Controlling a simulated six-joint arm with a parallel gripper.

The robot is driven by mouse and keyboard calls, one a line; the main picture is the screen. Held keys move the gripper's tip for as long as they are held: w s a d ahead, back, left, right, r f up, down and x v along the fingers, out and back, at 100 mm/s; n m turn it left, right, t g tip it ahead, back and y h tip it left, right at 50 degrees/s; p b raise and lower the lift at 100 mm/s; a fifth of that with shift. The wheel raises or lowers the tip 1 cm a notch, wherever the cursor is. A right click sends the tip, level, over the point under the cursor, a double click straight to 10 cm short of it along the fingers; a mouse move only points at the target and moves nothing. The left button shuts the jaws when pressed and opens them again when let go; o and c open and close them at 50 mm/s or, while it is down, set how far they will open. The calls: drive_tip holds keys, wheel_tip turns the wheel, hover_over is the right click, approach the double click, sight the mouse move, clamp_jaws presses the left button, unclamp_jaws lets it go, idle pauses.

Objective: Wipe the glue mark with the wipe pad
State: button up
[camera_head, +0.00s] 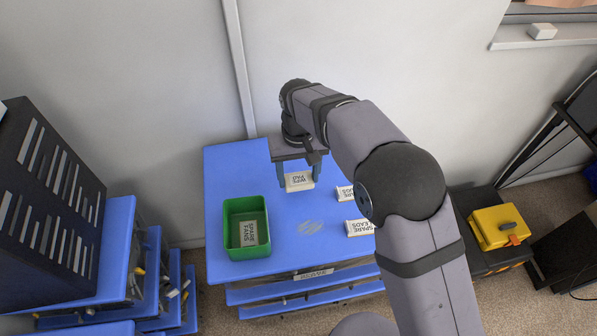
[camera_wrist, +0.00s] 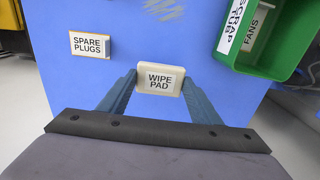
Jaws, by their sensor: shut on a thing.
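My gripper (camera_head: 299,177) is shut on the wipe pad (camera_head: 299,182), a small cream block labelled "WIPE PAD". In the wrist view the pad (camera_wrist: 160,80) sits between the two blue-grey fingertips (camera_wrist: 160,84). It is over the back middle of the blue table; whether it touches the top I cannot tell. The glue mark (camera_head: 310,227) is a pale scribbled smear on the table, in front of the pad. It also shows at the top edge of the wrist view (camera_wrist: 165,9), partly cut off, apart from the pad.
A green bin (camera_head: 231,239) holding a "SPARE FANS" block (camera_head: 249,233) stands left of the mark. A label block (camera_head: 358,228) lies right of the mark, and a spare plugs block (camera_head: 345,193) lies behind it. The blue table (camera_head: 233,169) is clear between pad and mark.

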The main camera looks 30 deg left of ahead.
sight(298, 179)
drive_tip(key=shift+f+b, duration=0.8)
drive_tip(key=shift+f, duration=1.1)
drive_tip(key=o, duration=1)
drive_tip(key=shift+p, duration=0.3)
drive_tip(key=c, duration=1.1)
drive_tip(key=shift+c, duration=0.5)
wheel_tip(298, 179, up, 8)
drive_tip(key=p, duration=0.7)
